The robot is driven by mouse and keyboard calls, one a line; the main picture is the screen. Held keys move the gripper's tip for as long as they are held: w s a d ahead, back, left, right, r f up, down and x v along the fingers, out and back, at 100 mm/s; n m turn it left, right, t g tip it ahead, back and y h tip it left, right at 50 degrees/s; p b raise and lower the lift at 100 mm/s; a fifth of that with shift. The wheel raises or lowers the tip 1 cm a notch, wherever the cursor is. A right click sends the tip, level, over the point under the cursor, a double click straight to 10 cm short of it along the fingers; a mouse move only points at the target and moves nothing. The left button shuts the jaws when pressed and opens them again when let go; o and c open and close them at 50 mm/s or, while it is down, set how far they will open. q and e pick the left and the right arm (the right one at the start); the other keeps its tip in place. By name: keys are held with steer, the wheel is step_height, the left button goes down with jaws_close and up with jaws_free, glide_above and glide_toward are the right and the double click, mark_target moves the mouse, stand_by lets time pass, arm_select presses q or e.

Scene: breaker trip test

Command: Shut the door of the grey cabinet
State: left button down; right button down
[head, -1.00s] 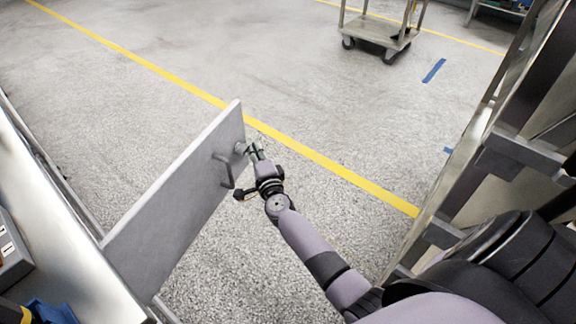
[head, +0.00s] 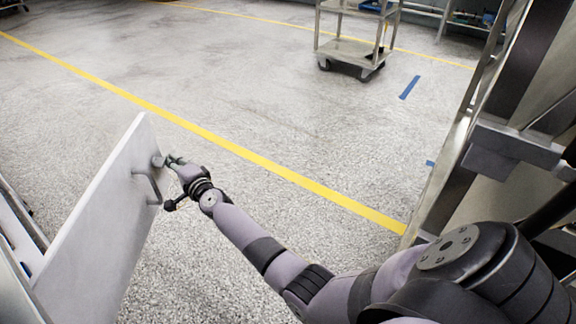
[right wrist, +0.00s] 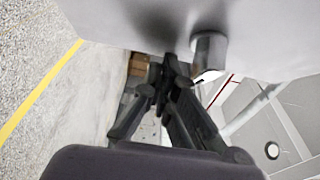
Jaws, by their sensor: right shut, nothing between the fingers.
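The door (head: 105,225) of the grey cabinet is a flat grey panel standing open at the left of the head view. My right gripper (head: 173,160) is shut and empty beside the knob, close to the door's outer edge. In the right wrist view, the shut fingertips (right wrist: 170,62) are near the door face (right wrist: 270,35), just left of the metal knob (right wrist: 209,50). I cannot tell whether they touch the door. My left gripper is not in view.
A metal cart (head: 352,52) stands on the floor at the back. A metal frame (head: 455,165) rises at the right, near my arm. The floor (head: 250,110) between them is clear, crossed by a yellow line (head: 215,138).

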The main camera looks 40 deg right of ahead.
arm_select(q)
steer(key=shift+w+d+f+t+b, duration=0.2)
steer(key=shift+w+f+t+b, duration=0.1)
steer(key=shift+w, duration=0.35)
arm_select(e)
steer(key=shift+w+a+y, duration=0.3)
steer(key=shift+w+a, duration=0.35)
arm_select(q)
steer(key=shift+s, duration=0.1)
